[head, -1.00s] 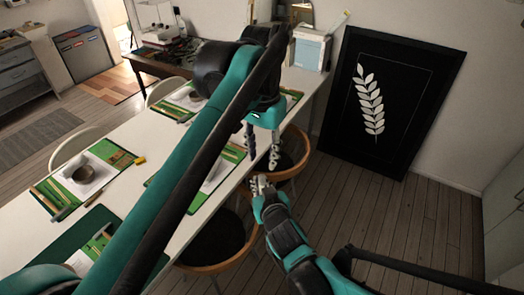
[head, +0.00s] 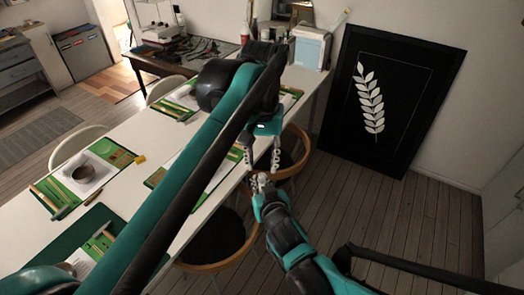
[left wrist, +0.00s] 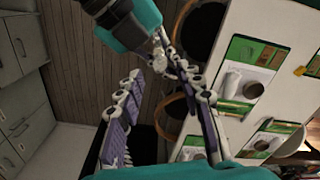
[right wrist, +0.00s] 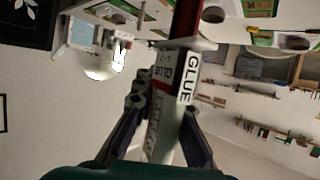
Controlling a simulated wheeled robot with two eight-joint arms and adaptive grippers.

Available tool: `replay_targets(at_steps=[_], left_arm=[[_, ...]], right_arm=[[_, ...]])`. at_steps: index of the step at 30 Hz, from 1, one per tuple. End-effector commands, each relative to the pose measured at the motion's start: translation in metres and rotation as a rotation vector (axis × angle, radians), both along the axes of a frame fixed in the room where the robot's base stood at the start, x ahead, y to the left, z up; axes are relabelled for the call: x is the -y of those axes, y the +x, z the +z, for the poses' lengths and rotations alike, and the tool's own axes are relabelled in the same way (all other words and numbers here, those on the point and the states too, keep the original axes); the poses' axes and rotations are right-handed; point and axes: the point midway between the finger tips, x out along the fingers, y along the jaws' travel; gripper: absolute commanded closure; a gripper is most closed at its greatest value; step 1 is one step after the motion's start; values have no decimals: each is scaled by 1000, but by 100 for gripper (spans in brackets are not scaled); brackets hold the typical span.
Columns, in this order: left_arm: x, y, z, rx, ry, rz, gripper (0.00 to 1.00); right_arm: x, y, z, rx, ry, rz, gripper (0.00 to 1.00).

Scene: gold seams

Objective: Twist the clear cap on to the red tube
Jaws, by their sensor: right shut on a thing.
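My right gripper (right wrist: 160,130) is shut on the red tube (right wrist: 187,20), which has a white label reading GLUE and runs away from the jaws in the right wrist view. In the head view, my right gripper (head: 260,184) is low beside the table edge. The tube is too small to make out there. My left gripper (head: 262,160) is just above it, fingers apart and pointing down. In the left wrist view, my left gripper (left wrist: 167,88) is open and empty, with the right gripper beyond its tips. I cannot make out the clear cap in any view.
The long white table (head: 40,195) holds green mats (head: 58,192) with papers and cups. Round wooden chairs (head: 215,265) stand under and beside both grippers. A black leaf picture (head: 385,150) leans on the wall. The floor to the right is clear.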

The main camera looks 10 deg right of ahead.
Motion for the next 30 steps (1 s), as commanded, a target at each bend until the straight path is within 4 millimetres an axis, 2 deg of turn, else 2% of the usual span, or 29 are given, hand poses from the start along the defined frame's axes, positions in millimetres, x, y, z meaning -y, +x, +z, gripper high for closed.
replay_targets(at_steps=[3, 9, 20, 21, 25, 30], left_arm=[[0, 0, -20, 0, 0, 0, 63], [0, 0, -41, 0, 0, 0, 63], [0, 0, -47, 0, 0, 0, 63], [0, 0, -47, 0, 0, 0, 66], [0, 0, -47, 0, 0, 0, 100], [0, 0, -47, 0, 0, 0, 100]], right_arm=[[0, 0, 0, 0, 0, 0, 100], [0, 0, 0, 0, 0, 0, 100], [0, 0, 0, 0, 0, 0, 100], [0, 0, 0, 0, 0, 0, 100], [0, 0, 0, 0, 0, 0, 100], [0, 0, 0, 0, 0, 0, 100]])
